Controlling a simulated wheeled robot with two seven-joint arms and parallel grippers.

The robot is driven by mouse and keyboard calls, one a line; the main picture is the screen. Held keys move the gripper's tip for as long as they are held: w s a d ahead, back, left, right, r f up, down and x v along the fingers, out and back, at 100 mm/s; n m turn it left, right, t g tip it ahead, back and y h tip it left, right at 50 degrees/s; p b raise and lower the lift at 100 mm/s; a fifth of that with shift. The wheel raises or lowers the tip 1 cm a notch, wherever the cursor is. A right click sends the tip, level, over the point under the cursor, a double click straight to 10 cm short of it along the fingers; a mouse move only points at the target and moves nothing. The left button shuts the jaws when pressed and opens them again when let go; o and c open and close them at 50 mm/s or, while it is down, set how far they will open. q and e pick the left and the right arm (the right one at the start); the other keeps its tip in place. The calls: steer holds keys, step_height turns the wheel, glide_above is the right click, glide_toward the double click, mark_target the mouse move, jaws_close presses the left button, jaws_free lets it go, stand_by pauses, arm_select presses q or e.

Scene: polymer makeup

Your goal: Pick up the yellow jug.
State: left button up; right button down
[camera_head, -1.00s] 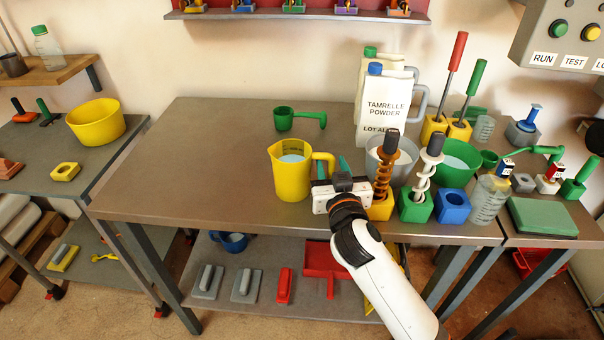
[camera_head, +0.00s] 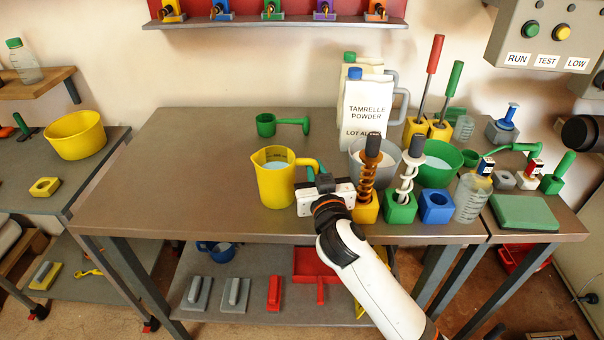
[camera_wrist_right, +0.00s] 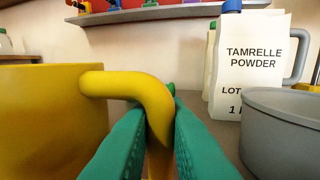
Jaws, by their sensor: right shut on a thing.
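The yellow jug (camera_head: 273,182) stands upright on the grey table (camera_head: 180,180) and holds a pale bluish content. Its handle points right, toward my right gripper (camera_head: 317,172). In the right wrist view the jug's wall (camera_wrist_right: 50,115) fills the left side. There the green fingers of my right gripper (camera_wrist_right: 160,135) are on both sides of the yellow handle (camera_wrist_right: 130,85), shut on it. My left gripper is not in view.
Just right of my gripper are an orange spiral mixer (camera_head: 370,168) in a yellow block, a white spiral mixer (camera_head: 407,175) and a grey bucket (camera_head: 358,150). A green scoop (camera_head: 267,125) lies behind the jug. The table's left part is clear.

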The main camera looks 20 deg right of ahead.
step_height(320, 180, up, 18)
steer(key=p, duration=0.2)
steer(key=shift+p, duration=0.35)
stand_by(0.5)
